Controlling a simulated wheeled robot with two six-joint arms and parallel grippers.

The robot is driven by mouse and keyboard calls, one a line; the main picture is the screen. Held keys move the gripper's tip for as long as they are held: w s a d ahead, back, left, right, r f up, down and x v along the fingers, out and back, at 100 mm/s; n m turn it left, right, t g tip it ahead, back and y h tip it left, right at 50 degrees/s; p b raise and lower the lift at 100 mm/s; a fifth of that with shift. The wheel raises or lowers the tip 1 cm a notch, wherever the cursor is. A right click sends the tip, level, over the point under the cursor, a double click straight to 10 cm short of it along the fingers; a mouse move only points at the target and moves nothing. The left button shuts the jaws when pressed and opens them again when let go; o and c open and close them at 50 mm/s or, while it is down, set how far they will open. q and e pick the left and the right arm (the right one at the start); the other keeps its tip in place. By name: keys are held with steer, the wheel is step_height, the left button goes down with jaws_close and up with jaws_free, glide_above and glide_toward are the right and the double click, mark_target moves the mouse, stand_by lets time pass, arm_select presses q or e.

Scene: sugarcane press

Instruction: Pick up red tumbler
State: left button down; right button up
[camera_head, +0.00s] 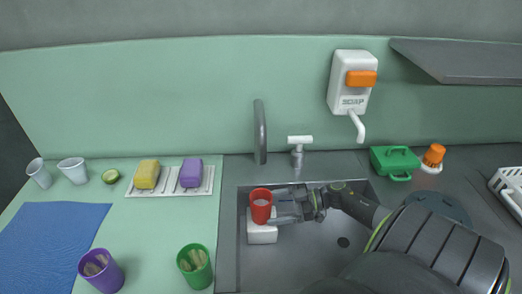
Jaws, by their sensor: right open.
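The red tumbler (261,211) stands upright in the sink, on or just above a white block (262,233), and its rim faces up. My right gripper (277,207) comes in from the right at the tumbler's side. Its fingers are open and reach to the tumbler; the near finger shows beside its lower right side. I cannot tell whether they touch it. My left gripper does not show.
The grey sink (318,248) is otherwise clear. A faucet (261,135) stands behind it. A purple cup (101,270) and a green cup (195,266) stand left on the counter. A yellow sponge (147,174) and a purple sponge (191,172) lie on a rack.

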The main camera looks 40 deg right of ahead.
mark_target(261, 209)
steer(key=p+x, duration=0.1)
steer(key=x, duration=0.3)
steer(key=shift+w+a+r, duration=0.1)
steer(key=shift+a, duration=0.25)
steer(key=c, duration=1.1)
steer(key=shift+r, duration=0.1)
steer(key=shift+c, duration=0.2)
